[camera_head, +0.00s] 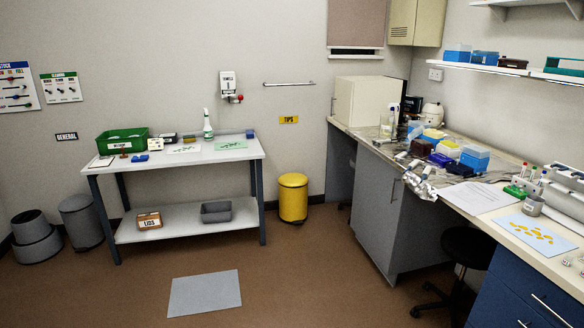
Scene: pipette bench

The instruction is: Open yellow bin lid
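The yellow bin (293,203) is a round pedal-type bin standing on the floor against the back wall. Its domed yellow lid (293,180) looks closed, flush on the body. A small dark part shows at the foot of the bin, too small to make out. A yellow sign reading TIPS (288,120) is on the wall above it. Neither of my grippers is in view.
A white two-level table (235,152) stands left of the bin. A grey bench cabinet (376,220) stands to its right. A grey mat (205,293) lies on the open brown floor in front. Grey bins (80,222) stand far left; a black stool (468,246) stands right.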

